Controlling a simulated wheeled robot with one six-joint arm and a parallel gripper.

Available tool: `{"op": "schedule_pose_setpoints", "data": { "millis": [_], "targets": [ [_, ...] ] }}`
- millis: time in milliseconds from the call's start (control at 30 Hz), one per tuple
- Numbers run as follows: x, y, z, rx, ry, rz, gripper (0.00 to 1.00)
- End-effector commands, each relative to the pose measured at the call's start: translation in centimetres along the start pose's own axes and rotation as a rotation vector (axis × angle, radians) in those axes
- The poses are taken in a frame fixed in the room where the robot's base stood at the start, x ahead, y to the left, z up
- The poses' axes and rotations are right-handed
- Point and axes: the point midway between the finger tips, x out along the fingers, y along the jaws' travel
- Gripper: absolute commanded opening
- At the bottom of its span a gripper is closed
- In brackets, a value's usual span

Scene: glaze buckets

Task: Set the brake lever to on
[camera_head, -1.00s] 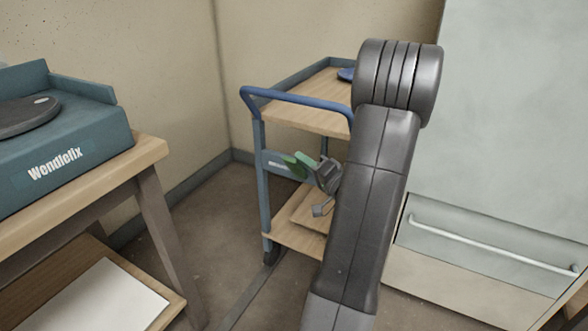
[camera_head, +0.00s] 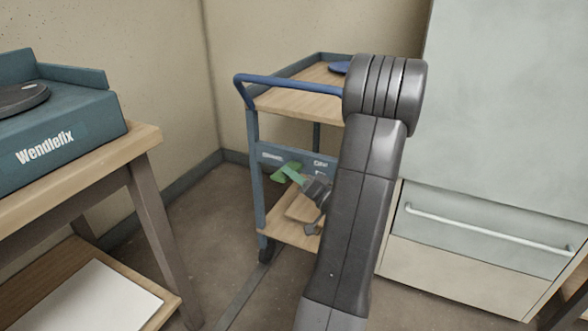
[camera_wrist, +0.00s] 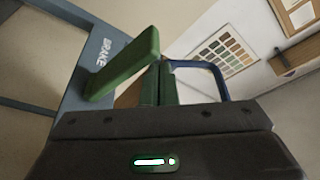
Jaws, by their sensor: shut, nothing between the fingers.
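The brake lever (camera_head: 278,175) is a small green bar on the blue-grey end panel of the trolley. In the wrist view the green lever (camera_wrist: 122,66) is large and slanted, by the BRAKE lettering (camera_wrist: 108,57). My gripper (camera_head: 288,169) is at the panel, with its green fingers close to the lever and overlapping it in the head view. In the wrist view my gripper (camera_wrist: 161,68) is shut and empty, with the lever just left of the fingers. I cannot tell whether they touch. The lever's pivot and setting are hard to make out.
The trolley (camera_head: 254,185) has a blue push handle (camera_head: 290,84) above the panel. A table (camera_head: 146,140) with a Wendlefix machine (camera_head: 60,130) stands left. A pale cabinet (camera_head: 490,230) stands close on the right. Floor is open between table and trolley.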

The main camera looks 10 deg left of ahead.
Motion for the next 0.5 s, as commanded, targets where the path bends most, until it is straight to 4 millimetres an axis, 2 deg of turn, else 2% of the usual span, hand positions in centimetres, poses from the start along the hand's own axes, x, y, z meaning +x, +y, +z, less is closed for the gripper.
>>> {"op": "schedule_pose_setpoints", "data": {
  "millis": [500],
  "targets": [
    [-0.34, 0.51, 1.01, 0.005, -0.005, 0.003, 0.0]
  ]
}}
